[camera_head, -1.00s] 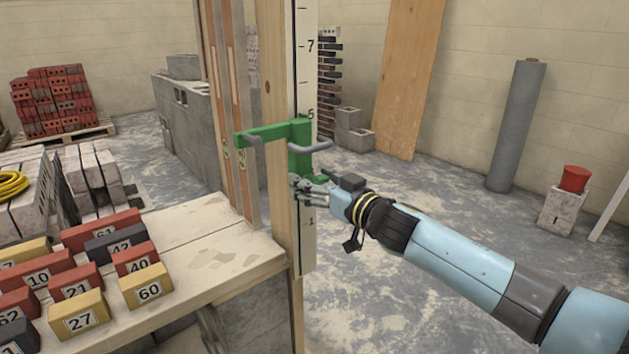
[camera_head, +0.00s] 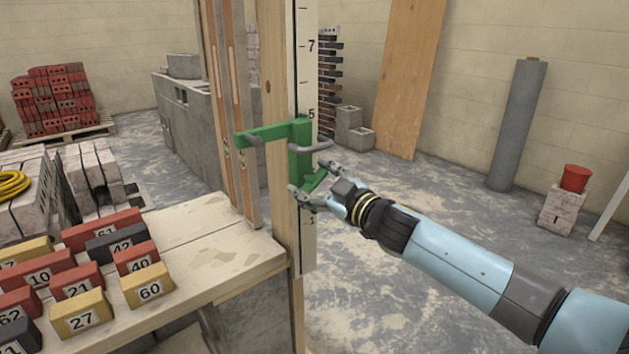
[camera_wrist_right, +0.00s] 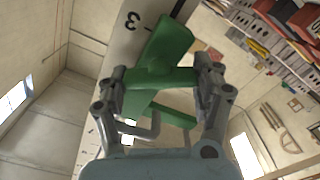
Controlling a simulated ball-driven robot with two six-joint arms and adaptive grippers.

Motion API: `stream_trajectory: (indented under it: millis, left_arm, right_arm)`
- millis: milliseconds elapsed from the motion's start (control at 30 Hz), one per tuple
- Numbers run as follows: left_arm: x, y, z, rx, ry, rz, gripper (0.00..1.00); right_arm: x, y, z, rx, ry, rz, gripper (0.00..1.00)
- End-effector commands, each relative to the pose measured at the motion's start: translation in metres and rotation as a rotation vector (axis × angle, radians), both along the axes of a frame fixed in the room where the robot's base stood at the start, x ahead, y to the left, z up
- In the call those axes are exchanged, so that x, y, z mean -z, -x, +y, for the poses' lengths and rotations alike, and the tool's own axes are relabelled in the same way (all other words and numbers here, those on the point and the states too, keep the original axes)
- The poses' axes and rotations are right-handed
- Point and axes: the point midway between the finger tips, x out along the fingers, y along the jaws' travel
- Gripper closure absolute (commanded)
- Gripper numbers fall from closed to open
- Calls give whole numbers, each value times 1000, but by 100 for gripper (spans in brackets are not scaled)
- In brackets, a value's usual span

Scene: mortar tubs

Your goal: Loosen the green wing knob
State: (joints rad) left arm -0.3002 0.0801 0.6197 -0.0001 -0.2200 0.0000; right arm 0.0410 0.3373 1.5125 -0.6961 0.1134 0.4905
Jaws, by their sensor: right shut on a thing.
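The green clamp (camera_head: 298,132) with grey bent handles is fixed on an upright timber post beside a white numbered scale strip (camera_head: 302,60). The green wing knob (camera_head: 316,182) is low on the clamp's right side. In the right wrist view the green wing knob (camera_wrist_right: 160,79) lies crosswise between the two fingers. My right gripper (camera_head: 313,182) is shut on it, one finger above and one below in the head view; it also shows in the right wrist view (camera_wrist_right: 160,84). The fingers partly cover the knob's ends. My left gripper is not in view.
Numbered bricks (camera_head: 80,318) lie on a wooden bench (camera_head: 200,262) at the left. A block wall (camera_head: 185,130) stands behind the post. A red bucket (camera_head: 575,178) sits on a block at the right. The floor around my right arm is clear.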

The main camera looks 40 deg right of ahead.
Motion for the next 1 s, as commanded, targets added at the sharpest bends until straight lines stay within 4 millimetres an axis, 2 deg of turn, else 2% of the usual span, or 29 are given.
stream_trajectory:
  millis: [700,1000]
  left_arm:
    - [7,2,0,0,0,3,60]
    - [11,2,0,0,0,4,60]
  right_arm:
    - [3,0,2,-1,672,-53,66]
    - [4,0,3,-1,895,-70,66]
